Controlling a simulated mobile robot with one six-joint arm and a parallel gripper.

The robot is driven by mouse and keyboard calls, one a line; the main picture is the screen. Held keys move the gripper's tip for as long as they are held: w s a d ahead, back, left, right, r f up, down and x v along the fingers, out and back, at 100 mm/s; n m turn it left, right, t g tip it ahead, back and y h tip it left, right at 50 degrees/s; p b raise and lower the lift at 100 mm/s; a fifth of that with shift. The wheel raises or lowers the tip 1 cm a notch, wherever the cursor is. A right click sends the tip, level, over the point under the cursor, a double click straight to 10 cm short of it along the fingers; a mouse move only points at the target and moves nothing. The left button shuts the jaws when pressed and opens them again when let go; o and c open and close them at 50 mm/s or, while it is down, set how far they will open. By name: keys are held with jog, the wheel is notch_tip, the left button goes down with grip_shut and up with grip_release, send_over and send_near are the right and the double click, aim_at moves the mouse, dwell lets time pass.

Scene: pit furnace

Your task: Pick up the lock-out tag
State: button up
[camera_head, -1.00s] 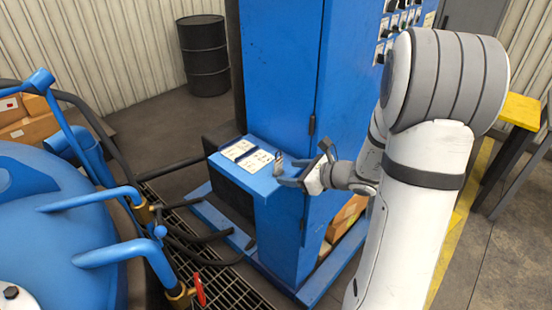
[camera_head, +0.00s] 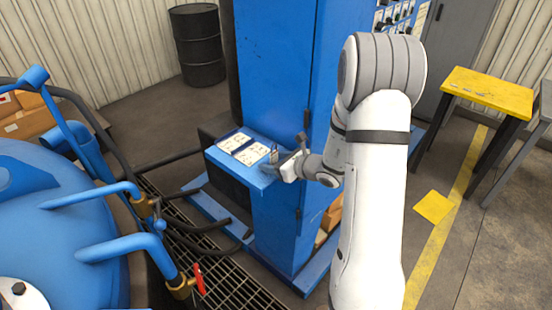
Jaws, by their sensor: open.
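White printed cards (camera_head: 236,143) lie on the blue ledge (camera_head: 262,179) at the front of the tall blue cabinet. I cannot tell whether one of them is the lock-out tag. My gripper (camera_head: 281,158) is at the right end of this ledge, close to the cabinet face, with its fingers apart. A small grey upright piece shows by the fingertips. It is too small to tell whether it is part of a finger or a separate thing. I see nothing clearly held.
The blue cabinet (camera_head: 277,75) stands behind the ledge. A blue vessel (camera_head: 45,235) with pipes and a red-handled valve (camera_head: 199,279) is at left. A black drum (camera_head: 197,45) stands at the back. A yellow-topped table (camera_head: 490,90) is at right, with open floor before it.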

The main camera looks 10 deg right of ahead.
jog(key=shift+c, duration=0.2)
jog(key=c, duration=1)
notch_tip(320, 180, up, 10)
jog(key=shift+b, duration=0.5)
